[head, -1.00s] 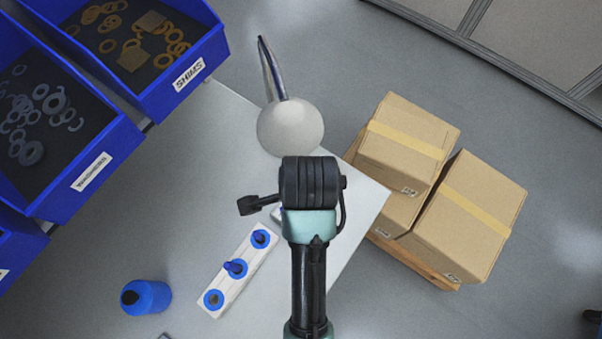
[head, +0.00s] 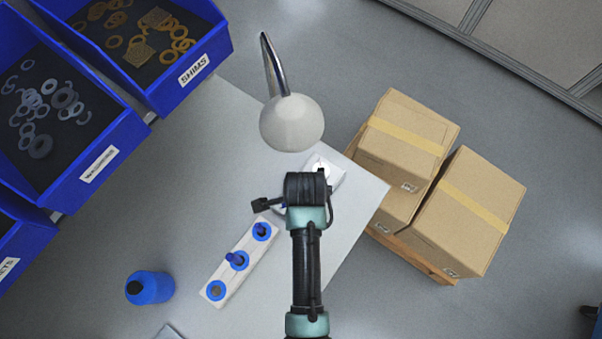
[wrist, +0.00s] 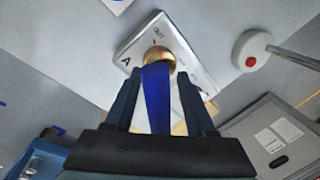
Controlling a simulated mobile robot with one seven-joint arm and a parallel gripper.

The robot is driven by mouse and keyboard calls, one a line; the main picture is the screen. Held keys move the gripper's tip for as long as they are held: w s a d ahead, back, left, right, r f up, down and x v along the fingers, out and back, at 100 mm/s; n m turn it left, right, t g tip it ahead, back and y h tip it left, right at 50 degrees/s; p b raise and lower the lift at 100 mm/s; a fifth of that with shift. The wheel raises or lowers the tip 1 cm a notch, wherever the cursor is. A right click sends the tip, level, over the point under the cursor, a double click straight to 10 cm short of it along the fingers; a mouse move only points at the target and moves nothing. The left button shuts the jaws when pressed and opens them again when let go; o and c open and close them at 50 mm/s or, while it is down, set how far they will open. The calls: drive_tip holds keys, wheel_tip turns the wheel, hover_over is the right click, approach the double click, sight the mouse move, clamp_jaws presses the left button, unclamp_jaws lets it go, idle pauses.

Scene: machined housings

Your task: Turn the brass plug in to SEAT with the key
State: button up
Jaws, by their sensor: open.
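The brass plug (wrist: 158,55) sits in a pale housing block (wrist: 143,30) with dark lettering, including an A. The housing also shows in the head view (head: 326,167), just beyond my wrist. A blue key (wrist: 158,100) stands between my fingers, its far end against or over the plug; I cannot tell how deep it engages. My gripper (wrist: 157,80) is open, with one dark finger on each side of the key and narrow gaps beside it. In the head view my wrist hides the fingers and key. The SEAT mark cannot be read.
A white rack (head: 230,278) with blue-ringed places stands left of my arm, near a blue bottle (head: 150,287). A lamp with a round white head (head: 291,123) rises beyond the housing. Blue bins (head: 150,105) are at upper left, cartons (head: 465,215) at right.

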clamp_jaws()
drive_tip(key=shift+r+m+p, duration=0.2)
drive_tip(key=shift+m+p, duration=0.4)
drive_tip(key=shift+f+m+h, duration=0.15)
drive_tip(key=shift+m+h, duration=0.15)
drive_tip(key=shift+m, duration=0.5)
drive_tip(key=shift+m+p, duration=0.7)
drive_tip(key=shift+m, duration=0.1)
drive_tip(key=shift+d+m+h, duration=0.1)
drive_tip(key=shift+m+h, duration=0.2)
drive_tip(key=shift+m, duration=0.3)
